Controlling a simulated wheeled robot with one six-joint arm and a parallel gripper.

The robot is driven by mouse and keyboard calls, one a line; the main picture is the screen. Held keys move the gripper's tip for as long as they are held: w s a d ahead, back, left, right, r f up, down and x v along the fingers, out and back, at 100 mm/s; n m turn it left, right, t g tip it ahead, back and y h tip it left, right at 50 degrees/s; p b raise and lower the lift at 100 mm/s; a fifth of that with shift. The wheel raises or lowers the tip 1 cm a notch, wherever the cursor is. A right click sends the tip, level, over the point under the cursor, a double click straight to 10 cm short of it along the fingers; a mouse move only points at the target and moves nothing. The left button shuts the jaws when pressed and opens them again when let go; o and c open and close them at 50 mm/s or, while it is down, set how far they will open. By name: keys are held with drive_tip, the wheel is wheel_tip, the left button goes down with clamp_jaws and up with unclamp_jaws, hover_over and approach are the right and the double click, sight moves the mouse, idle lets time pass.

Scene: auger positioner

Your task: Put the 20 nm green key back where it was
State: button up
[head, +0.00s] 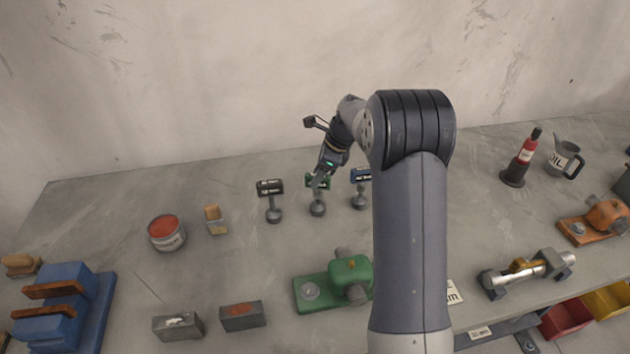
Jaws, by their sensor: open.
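The green key (311,182) is a small green-headed piece in the back row, between a black one and a blue one. It appears upright on a round grey base (317,209). My gripper (321,178) reaches down from behind and above, right at the green head, and partly covers it. Its jaws are open. The fingers are too small to tell whether they touch the key. Any torque marking on the green head cannot be read.
The black-headed key (270,187) stands close on the left and the blue-headed key (361,175) close on the right, partly behind my arm. A green pump-like unit (349,277) is in front. The bench (110,200) is clear at back left.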

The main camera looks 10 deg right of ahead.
drive_tip(key=b+v, duration=0.1)
drive_tip(key=v, duration=0.8)
idle(1.2)
